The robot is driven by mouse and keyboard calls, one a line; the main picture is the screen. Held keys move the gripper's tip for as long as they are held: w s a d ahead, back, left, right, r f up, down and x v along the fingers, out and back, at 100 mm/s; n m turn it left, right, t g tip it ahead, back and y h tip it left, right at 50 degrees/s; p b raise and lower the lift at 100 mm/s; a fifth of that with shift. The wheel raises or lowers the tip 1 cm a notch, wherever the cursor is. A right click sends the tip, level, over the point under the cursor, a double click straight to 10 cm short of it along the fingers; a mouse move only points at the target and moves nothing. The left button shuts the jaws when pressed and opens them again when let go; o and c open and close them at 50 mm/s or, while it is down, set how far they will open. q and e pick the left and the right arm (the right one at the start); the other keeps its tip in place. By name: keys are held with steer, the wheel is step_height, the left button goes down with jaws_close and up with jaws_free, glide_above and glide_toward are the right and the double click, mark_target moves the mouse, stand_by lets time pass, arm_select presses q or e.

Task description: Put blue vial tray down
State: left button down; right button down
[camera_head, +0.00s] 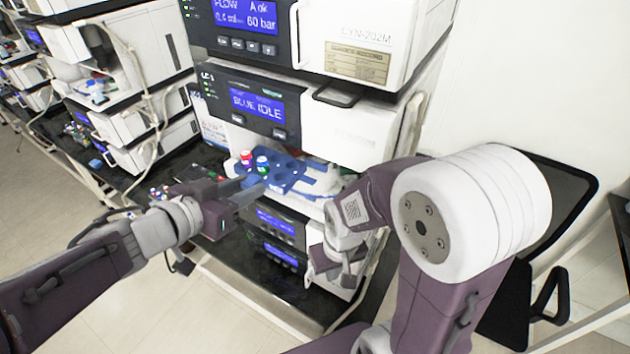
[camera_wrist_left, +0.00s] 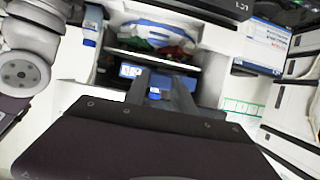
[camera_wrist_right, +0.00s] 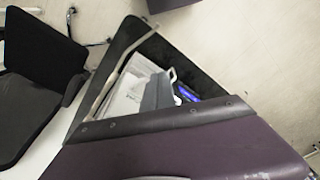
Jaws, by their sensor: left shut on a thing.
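The blue vial tray (camera_head: 288,178) is in the bay between the stacked instruments, over a white surface. A red-capped vial (camera_head: 246,157) and a green-and-blue vial (camera_head: 262,165) stand upright at its left part; several round wells look empty. My left gripper (camera_head: 247,188) is shut on the tray's near left edge. In the left wrist view its fingers (camera_wrist_left: 163,88) meet a blue part of the tray (camera_wrist_left: 153,78). I cannot tell whether the tray rests on the surface. My right gripper (camera_head: 335,265) hangs low in front of the stack, away from the tray; its opening is unclear.
The instrument with the "BLUE IDLE" display (camera_head: 258,104) overhangs the bay. Smaller displays (camera_head: 280,255) sit below it. A dark bench (camera_head: 100,165) with more instruments runs off to the left. A black chair (camera_wrist_right: 40,75) shows in the right wrist view. Open floor lies in front.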

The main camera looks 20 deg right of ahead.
mark_target(270, 187)
arm_select(q)
steer(key=w+d+f+b, duration=0.2)
steer(key=d+f, duration=0.1)
steer(key=w+d+f+b, duration=0.1)
steer(key=d, duration=0.1)
steer(key=shift+w+d+f+b, duration=0.1)
steer(key=shift+d+f+b, duration=0.05)
steer(key=shift+f+b, duration=0.15)
steer(key=x, duration=0.3)
steer(key=b+x, duration=0.1)
steer(key=x, duration=0.2)
steer(key=shift+s+d+f, duration=0.15)
steer(key=shift+s+d, duration=0.05)
steer(key=f+b, duration=0.1)
steer(key=f, duration=0.1)
steer(key=f+b, duration=0.1)
steer(key=f, duration=0.1)
steer(key=shift+s+a, duration=0.1)
steer(key=shift+a, duration=0.1)
steer(key=shift+d, duration=0.1)
steer(key=c, duration=1.1)
jaws_free()
steer(key=shift+f, duration=0.1)
steer(key=shift+o, duration=0.2)
